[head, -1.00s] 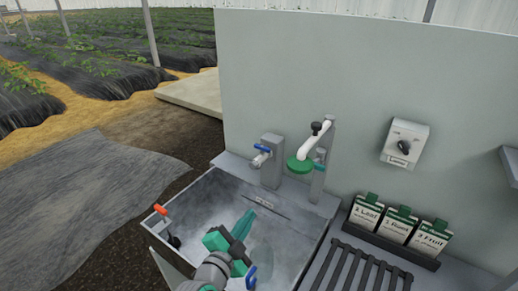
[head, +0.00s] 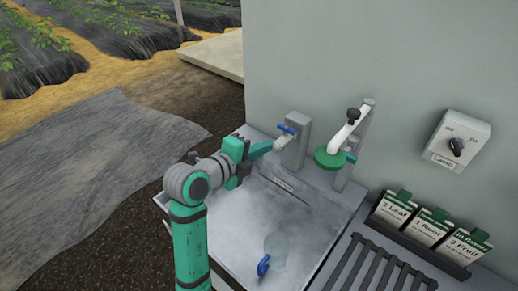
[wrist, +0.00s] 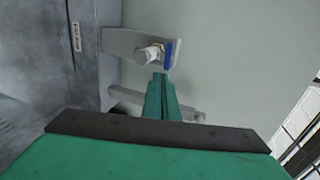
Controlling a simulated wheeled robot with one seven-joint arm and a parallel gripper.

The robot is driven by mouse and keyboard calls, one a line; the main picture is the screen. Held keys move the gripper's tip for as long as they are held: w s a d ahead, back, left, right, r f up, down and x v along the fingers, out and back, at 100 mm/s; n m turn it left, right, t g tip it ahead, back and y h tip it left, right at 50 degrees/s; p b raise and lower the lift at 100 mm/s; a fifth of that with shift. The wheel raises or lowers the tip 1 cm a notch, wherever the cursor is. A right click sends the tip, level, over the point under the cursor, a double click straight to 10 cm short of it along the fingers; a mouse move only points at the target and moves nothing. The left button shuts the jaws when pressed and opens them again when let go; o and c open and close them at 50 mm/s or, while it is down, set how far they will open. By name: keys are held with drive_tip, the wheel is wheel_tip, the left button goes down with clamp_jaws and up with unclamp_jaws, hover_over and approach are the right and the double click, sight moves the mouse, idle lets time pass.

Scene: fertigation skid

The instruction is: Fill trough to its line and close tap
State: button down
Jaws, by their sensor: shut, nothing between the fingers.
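The grey metal trough (head: 318,262) lies in front of the wall. A small label (wrist: 76,37) with a dark line is on its inner back wall. The trough's inside looks cloudy grey; I cannot tell the water level. The tap (head: 294,150) is a grey post with a pale spout and a blue lever (head: 287,128); the lever also shows in the wrist view (wrist: 168,53). My gripper (head: 265,150) is shut and empty, its tips close to the spout and just below the lever. I cannot tell whether they touch.
A white pipe with a green round head (head: 330,158) stands right of the tap. A clear vessel with a blue handle (head: 264,265) is in the trough. A slatted rack (head: 370,270), packets (head: 430,228) and a wall switch box (head: 460,140) are to the right.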

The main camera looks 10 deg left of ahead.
sight(289, 133)
drive_tip(key=r+x, duration=0.1)
drive_tip(key=x, duration=0.8)
drive_tip(key=shift+w+r, duration=0.1)
drive_tip(key=shift+w, duration=0.1)
